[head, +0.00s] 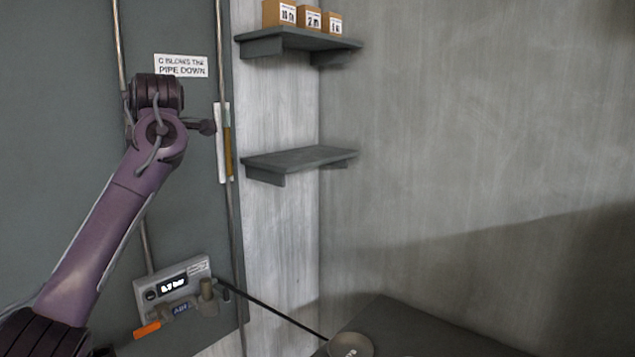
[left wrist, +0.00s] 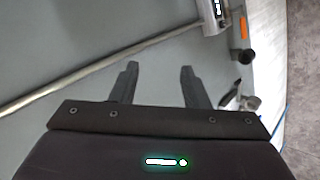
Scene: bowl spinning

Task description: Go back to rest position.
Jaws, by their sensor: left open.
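My left arm rises from the lower left in the head view, in front of the grey-green wall panel. Its gripper cannot be made out clearly there. In the left wrist view my left gripper (left wrist: 160,82) has its two dark fingers apart, with nothing between them. It faces the panel and a pipe (left wrist: 65,95). My right gripper is in neither view. A round grey bowl (head: 350,346) shows at the bottom edge of the head view, on a dark surface (head: 410,332), partly cut off.
A gauge box (head: 172,285) with a lit display and an orange handle (head: 147,329) is below the arm. Two shelves (head: 300,158) are on the right; small boxes (head: 308,18) stand on the upper one. A black hose (head: 275,312) runs toward the bowl.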

